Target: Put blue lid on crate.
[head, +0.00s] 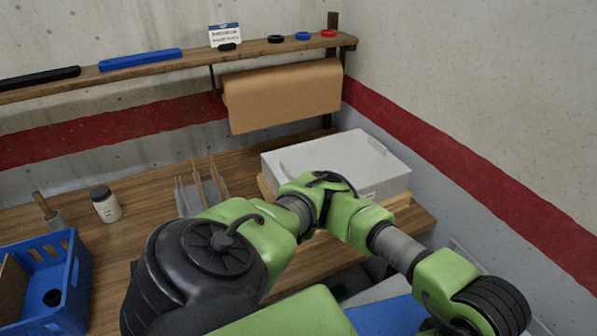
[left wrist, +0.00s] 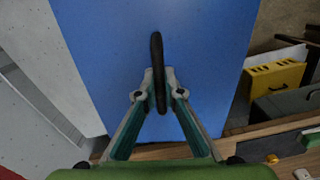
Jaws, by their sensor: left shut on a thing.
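In the left wrist view my left gripper (left wrist: 158,88) is shut on the black handle (left wrist: 157,55) of a flat blue panel, the blue lid (left wrist: 110,45). Part of the blue lid also shows at the bottom of the head view (head: 390,316), below my left arm. The gripper's fingers are hidden there behind the arm. A blue crate (head: 72,300) with slotted walls stands at the lower left of the head view. A closed grey box (head: 385,188) stands at the back right; I cannot tell which is the task's crate. My right gripper is not in view.
The wooden bench (head: 135,185) holds a jar (head: 106,205) and an upright rack (head: 205,190). A wall shelf (head: 200,57) carries bars and rings above a brown roll (head: 280,95). The wrist view shows a yellow box (left wrist: 277,78) to the right.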

